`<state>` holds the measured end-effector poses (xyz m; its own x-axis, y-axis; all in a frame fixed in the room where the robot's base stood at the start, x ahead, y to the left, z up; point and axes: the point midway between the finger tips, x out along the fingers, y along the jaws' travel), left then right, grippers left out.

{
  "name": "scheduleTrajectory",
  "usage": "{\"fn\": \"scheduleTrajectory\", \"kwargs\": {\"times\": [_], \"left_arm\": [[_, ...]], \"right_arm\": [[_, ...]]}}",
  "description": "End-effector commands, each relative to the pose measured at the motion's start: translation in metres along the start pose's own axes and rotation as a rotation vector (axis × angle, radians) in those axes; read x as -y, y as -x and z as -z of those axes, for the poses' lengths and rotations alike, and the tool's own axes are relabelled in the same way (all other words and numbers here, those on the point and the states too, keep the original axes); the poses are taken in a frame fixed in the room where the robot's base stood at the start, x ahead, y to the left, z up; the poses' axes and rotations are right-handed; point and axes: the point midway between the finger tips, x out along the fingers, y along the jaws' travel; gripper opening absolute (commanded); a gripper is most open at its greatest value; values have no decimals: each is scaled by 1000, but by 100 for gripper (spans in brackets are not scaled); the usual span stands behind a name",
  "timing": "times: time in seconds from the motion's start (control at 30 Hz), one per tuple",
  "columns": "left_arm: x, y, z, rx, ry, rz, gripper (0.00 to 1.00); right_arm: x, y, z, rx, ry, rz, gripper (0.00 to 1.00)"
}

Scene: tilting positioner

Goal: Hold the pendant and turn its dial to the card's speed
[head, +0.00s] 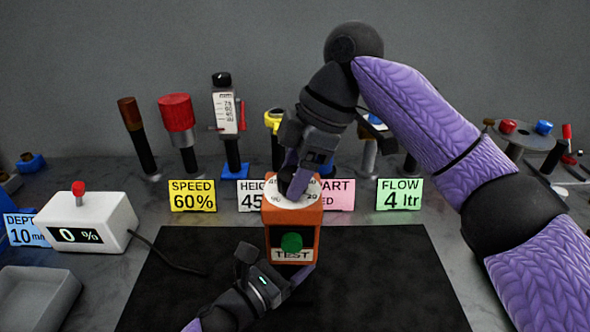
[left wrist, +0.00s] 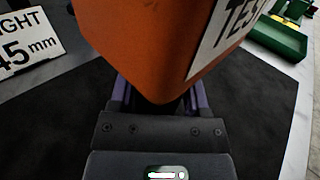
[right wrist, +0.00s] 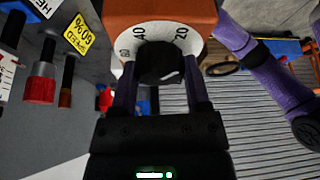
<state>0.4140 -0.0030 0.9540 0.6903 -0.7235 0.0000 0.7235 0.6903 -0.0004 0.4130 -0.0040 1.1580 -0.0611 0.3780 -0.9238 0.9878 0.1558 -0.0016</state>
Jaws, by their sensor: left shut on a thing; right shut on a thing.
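The orange pendant (head: 308,220) stands upright above the black mat, with a green button (head: 291,242) and a TEST label on its front. My left gripper (head: 290,275) is shut on its lower part; the pendant also fills the top of the left wrist view (left wrist: 150,45). My right gripper (head: 292,185) comes from above and is shut on the black dial (right wrist: 160,62) on the pendant's top. The white scale (right wrist: 187,42) around the dial is partly hidden by the fingers. The yellow card (head: 192,196) reads SPEED 60%. The white display box (head: 88,222) reads 0 %.
Cards for height (head: 250,195), a pink one partly hidden, and flow (head: 399,194) stand behind the mat (head: 400,280). Several tools on stands line the back. A cable runs from the display box onto the mat. A grey tray (head: 35,295) sits at front left.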

Motion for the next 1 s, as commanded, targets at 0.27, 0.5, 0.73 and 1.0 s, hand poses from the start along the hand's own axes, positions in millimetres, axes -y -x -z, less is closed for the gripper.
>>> {"fn": "scheduleTrajectory", "kwargs": {"times": [0.27, 0.5, 0.73, 1.0], "left_arm": [[0, 1, 1, -3, 0, -1, 0], [0, 1, 1, -4, 0, -1, 0], [0, 1, 1, -4, -1, -2, 0], [0, 1, 2, -4, -1, -2, 0]], "right_arm": [[-1, 0, 0, 0, 238, 99, 2], [-2, 0, 1, 2, 437, 182, 2], [-2, 0, 1, 3, 592, 248, 2], [-2, -1, 1, 2, 705, 296, 2]]}}
